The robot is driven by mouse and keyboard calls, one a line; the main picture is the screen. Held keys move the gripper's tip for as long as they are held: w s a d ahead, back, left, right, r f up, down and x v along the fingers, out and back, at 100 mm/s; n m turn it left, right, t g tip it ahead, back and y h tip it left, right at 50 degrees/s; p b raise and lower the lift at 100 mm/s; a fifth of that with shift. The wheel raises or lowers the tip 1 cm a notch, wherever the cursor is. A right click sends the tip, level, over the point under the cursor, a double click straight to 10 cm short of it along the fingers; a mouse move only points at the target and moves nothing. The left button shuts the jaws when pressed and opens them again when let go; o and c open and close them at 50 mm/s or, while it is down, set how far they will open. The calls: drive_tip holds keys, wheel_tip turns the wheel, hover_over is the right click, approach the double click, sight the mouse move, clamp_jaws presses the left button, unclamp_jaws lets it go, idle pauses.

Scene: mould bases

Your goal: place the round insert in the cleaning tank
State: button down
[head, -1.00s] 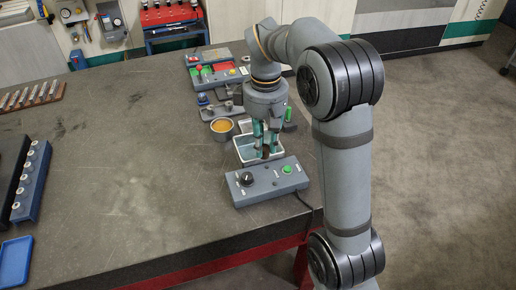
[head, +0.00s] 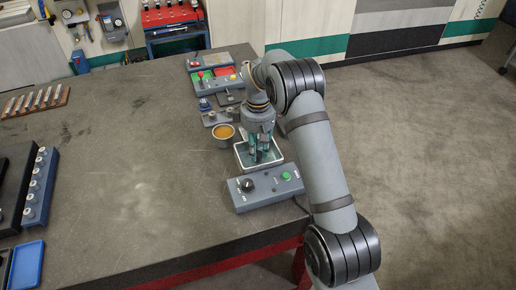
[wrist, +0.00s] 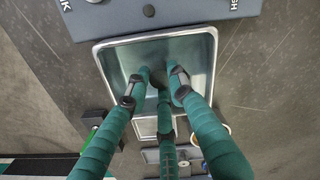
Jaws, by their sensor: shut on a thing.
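The cleaning tank (head: 239,164) is an open metal-rimmed basin on the bench; its rim also fills the middle of the wrist view (wrist: 103,62). My gripper (head: 262,158), with teal fingers, points down into the tank opening. In the wrist view my gripper (wrist: 157,92) has its fingertips within the rim, closed around a small dark round piece that seems to be the round insert (wrist: 157,77). The fingers hide much of it. I cannot tell whether it touches the tank floor.
A grey control box (head: 264,187) with a black knob and green button stands just in front of the tank. A round cup (head: 223,135) with amber contents stands close behind left. Small fixtures (head: 217,116) lie farther back. The bench's left middle is clear.

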sight(258, 154)
drive_tip(key=shift+f, duration=0.2)
drive_tip(key=c, duration=1.5)
unclamp_jaws()
drive_tip(key=shift+r, duration=0.1)
drive_tip(key=shift+c, duration=0.2)
wheel_tip(258, 154, up, 12)
drive_tip(key=shift+r, duration=0.2)
